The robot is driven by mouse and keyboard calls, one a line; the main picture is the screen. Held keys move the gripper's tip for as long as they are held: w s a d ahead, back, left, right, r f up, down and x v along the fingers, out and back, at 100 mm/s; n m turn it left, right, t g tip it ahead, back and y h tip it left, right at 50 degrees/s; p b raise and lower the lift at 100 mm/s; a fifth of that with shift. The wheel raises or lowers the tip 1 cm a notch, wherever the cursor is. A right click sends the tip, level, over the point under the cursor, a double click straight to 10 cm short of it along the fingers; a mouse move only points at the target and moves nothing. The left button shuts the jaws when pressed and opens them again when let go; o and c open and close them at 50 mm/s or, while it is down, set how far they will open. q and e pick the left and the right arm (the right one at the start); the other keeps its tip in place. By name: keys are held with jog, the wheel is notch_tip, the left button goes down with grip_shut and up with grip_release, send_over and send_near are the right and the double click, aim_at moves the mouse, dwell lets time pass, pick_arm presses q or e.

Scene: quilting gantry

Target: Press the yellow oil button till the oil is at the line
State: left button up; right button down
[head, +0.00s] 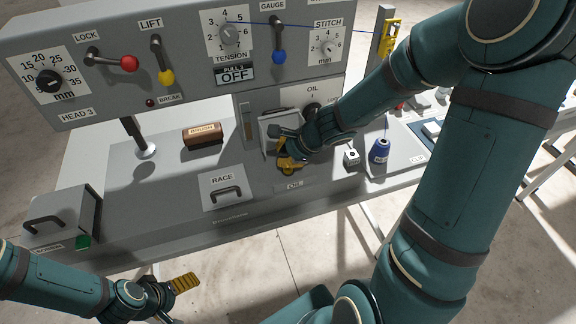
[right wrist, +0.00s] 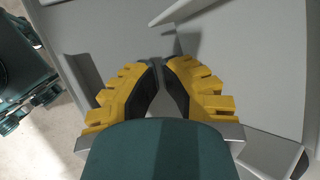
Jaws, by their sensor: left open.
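The OIL panel (head: 290,97) is on the front of the grey machine head, with a dark knob under its label. A narrow upright sight window (head: 247,120) is at the panel's left; its level and line are too small to read. The yellow oil button cannot be made out and may be hidden behind my right gripper. My right gripper (head: 288,160) is low in front of the pale frame (head: 268,130) below the panel. In the right wrist view its yellow-padded fingers (right wrist: 162,62) meet at the tips, with nothing visible between them. My left gripper (head: 182,298) is open and empty at bottom left.
A brown block (head: 202,135), a white die-like cube (head: 352,157) and a blue spool (head: 380,150) are on the grey bed. The RACE cover (head: 227,190) has a handle. A handled grey box (head: 62,217) stands at left. Levers project from the upper panel.

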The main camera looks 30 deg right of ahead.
jog(key=shift+f+b, duration=0.45)
dwell(0.4)
jog(key=shift+r, duration=0.1)
jog(key=shift+r+p, duration=0.9)
notch_tip(320, 180, up, 5)
jog(key=p, duration=0.4)
jog(key=shift+p, duration=0.3)
dwell(0.6)
